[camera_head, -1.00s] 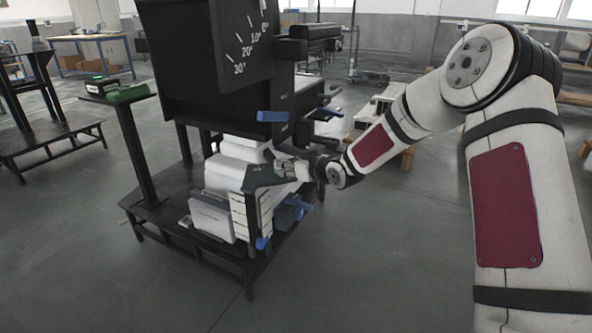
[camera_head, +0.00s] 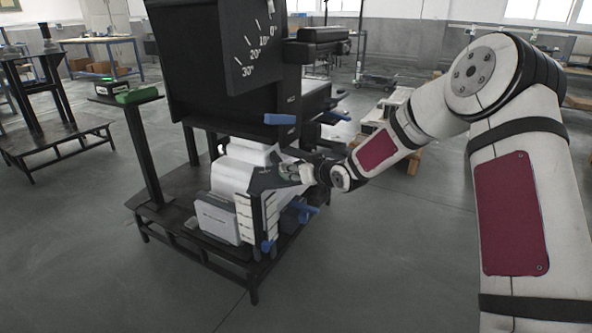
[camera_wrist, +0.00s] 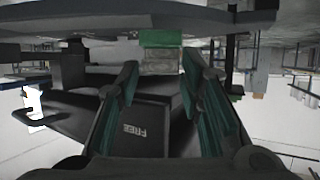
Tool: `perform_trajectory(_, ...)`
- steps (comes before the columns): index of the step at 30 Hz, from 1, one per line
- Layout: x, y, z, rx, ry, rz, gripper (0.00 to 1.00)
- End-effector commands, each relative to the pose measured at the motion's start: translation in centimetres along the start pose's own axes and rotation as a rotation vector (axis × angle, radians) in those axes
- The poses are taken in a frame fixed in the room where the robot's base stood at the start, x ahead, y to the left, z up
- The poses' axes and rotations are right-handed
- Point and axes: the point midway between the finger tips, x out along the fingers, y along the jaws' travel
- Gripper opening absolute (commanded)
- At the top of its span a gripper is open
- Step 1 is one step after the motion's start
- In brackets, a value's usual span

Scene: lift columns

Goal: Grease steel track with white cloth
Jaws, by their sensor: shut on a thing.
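My gripper (camera_head: 291,174) is beside the dark machine column, level with the white blocks on its platform. In the wrist view my gripper (camera_wrist: 160,72) has its two green-padded fingers well apart, with a small grey and green piece (camera_wrist: 160,60) between the tips. I cannot tell whether this piece is the white cloth. In the head view, the pale patch at the fingers is too small to make out. A dark surface with a white label lies behind the fingers in the wrist view. I cannot clearly pick out the steel track.
The dark machine (camera_head: 212,75) with an angle scale stands on a low black platform (camera_head: 175,190). White blocks (camera_head: 232,175) and a grey box (camera_head: 217,220) sit on it. Blue handles (camera_head: 280,119) stick out. Floor is free in front.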

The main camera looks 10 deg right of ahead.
Motion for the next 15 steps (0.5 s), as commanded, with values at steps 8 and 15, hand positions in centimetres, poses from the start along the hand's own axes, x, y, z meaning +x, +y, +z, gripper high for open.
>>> perform_trajectory(8, 0.18, 0.0, 0.4, 0.0, 0.0, 0.0, 0.09)
perform_trajectory(15, 0.3, 0.0, 0.69, 0.0, 0.0, 0.0, 0.09)
